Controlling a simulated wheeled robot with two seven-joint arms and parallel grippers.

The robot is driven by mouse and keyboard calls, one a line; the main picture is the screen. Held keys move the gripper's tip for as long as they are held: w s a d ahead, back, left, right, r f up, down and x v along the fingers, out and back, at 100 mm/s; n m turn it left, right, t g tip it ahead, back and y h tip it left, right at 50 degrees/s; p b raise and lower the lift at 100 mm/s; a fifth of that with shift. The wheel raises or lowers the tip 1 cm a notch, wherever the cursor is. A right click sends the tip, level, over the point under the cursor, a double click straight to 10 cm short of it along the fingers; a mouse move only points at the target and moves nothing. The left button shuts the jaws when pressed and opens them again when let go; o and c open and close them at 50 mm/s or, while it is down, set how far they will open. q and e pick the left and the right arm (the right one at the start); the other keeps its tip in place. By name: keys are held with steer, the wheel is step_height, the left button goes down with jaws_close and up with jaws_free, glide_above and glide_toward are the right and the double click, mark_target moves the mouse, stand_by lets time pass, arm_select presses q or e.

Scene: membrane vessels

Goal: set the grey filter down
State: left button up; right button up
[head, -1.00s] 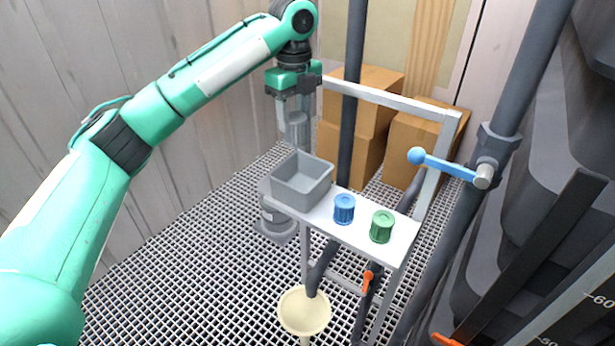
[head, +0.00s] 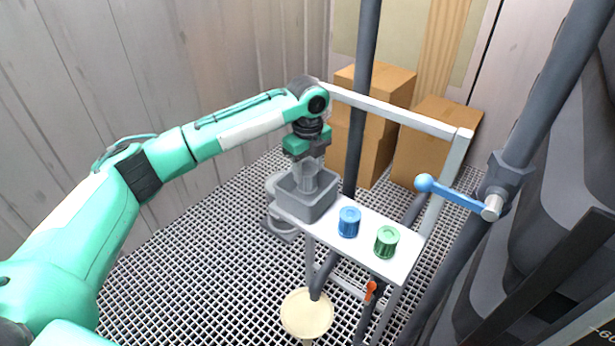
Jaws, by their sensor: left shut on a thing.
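My left gripper (head: 308,163) points down over the grey open box (head: 312,209) at the left end of the white shelf. It is shut on the grey filter (head: 307,180), a grey cylinder held upright. The filter's lower part is inside the box opening, and the box wall hides its bottom end. I cannot tell whether it touches the box floor. My right gripper is not in view.
A blue ribbed filter (head: 349,222) and a green one (head: 386,241) stand on the white shelf (head: 402,265), right of the box. A blue-handled valve (head: 450,192) sticks out at the right. A cream funnel (head: 307,314) is below. Cardboard boxes (head: 434,140) stand behind.

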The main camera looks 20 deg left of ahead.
mark_target(307, 182)
arm_select(q)
steer(key=shift+f, duration=0.5)
step_height(307, 182, down, 4)
steer(key=shift+r+p, duration=0.25)
steer(key=shift+p, duration=0.45)
steer(key=shift+f, duration=0.15)
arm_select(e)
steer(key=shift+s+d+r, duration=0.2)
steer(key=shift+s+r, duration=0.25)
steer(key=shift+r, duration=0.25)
arm_select(q)
steer(key=shift+f, duration=0.1)
steer(key=o, duration=1)
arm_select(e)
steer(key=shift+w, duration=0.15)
arm_select(q)
step_height(307, 182, up, 11)
steer(key=b, duration=0.4)
steer(key=shift+f, duration=0.1)
steer(key=shift+r, duration=0.75)
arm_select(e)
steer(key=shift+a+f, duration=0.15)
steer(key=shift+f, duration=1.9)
